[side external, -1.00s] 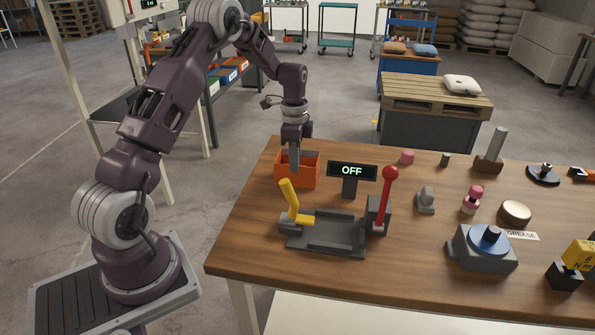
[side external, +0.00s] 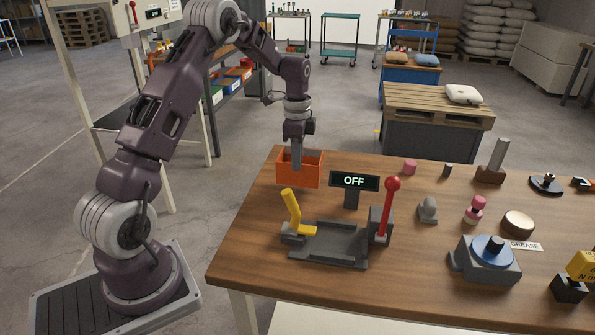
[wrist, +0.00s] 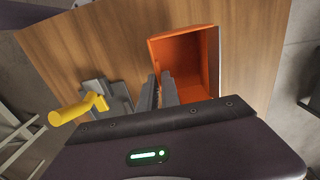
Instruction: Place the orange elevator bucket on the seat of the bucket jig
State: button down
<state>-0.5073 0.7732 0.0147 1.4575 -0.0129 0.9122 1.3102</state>
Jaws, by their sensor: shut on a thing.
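The orange elevator bucket (side external: 309,174) is an open box at the far left of the bench, behind the jig. My gripper (side external: 297,167) points down and is shut on the bucket's near-left wall; the wrist view shows its fingers (wrist: 160,92) at the left wall of the bucket (wrist: 200,60). The bucket appears slightly above the bench top. The bucket jig (side external: 328,243) is a grey base with a flat, empty seat, a yellow handle (side external: 292,212) at its left and a red-knobbed lever (side external: 390,210) at its right. The yellow handle also shows in the wrist view (wrist: 72,112).
To the right on the wooden bench (side external: 420,270) are a grey block with a blue disc (side external: 492,250), a pink-topped part (side external: 475,209), a round tan-topped part (side external: 518,222) and several other parts.

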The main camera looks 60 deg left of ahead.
notch_tip(320, 180, up, 19)
jog(key=s+d, duration=0.3)
jog(key=d, duration=0.8)
jog(key=s+d, duration=0.2)
jog(key=d, duration=0.9)
jog(key=f, duration=2.1)
jog(key=shift+s+d+f, duration=0.25)
jog(key=shift+d+f, duration=0.15)
jog(key=shift+f, duration=0.1)
jog(key=c, duration=1.6)
grip_release()
jog(key=shift+o, duration=0.2)
